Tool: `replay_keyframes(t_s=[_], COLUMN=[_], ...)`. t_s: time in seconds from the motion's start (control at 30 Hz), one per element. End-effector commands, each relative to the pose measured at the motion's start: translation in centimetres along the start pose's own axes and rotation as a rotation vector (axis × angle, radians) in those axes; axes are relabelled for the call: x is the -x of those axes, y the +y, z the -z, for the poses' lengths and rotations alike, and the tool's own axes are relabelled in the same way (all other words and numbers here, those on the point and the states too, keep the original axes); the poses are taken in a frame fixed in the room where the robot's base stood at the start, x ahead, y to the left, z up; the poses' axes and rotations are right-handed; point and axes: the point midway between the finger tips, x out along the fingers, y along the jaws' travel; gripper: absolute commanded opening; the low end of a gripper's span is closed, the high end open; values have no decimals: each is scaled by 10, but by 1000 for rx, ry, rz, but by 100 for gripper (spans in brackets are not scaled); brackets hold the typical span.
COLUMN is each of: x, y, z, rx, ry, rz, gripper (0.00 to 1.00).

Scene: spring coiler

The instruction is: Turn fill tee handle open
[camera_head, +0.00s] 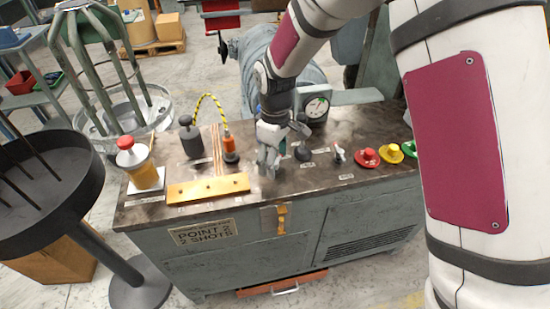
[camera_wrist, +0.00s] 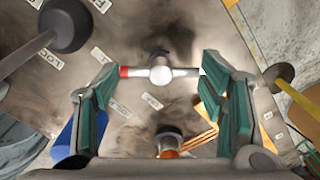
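The tee handle (camera_wrist: 161,73) shows in the wrist view as a grey metal crossbar with a round hub and a red left tip. It lies level across the picture, between the two finger pads. My gripper (camera_wrist: 164,92) is open, with one teal-padded finger on each side of the bar. A gap shows at each end of the bar, though the right end comes close to the right finger. In the head view, my gripper (camera_head: 269,165) points down over the bench top, and it hides the tee handle there.
The bench (camera_head: 290,180) carries a brass plate (camera_head: 208,188), an orange plug (camera_head: 230,150), a black cylinder (camera_head: 190,137) and a red-topped yellow post (camera_head: 138,163). A black knob (camera_head: 303,153), a red button (camera_head: 366,157) and a gauge (camera_head: 317,108) stand close by on the right.

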Motion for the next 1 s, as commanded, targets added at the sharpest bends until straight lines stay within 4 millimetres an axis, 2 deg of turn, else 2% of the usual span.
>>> replay_keyframes(t_s=[0.03,0.07,0.6,0.63,0.7,1.0], x=[0,0,-1,-1,-1,0], y=[-1,-1,-2,-2,-2,-1], z=[0,0,0,0,0,0], rx=[0,0,-69,-69,-69,-68], ry=[-1,-1,-2,-2,-2,-1], rz=[2,2,4,4,4,2], gripper=[43,36,36,66,82,84])
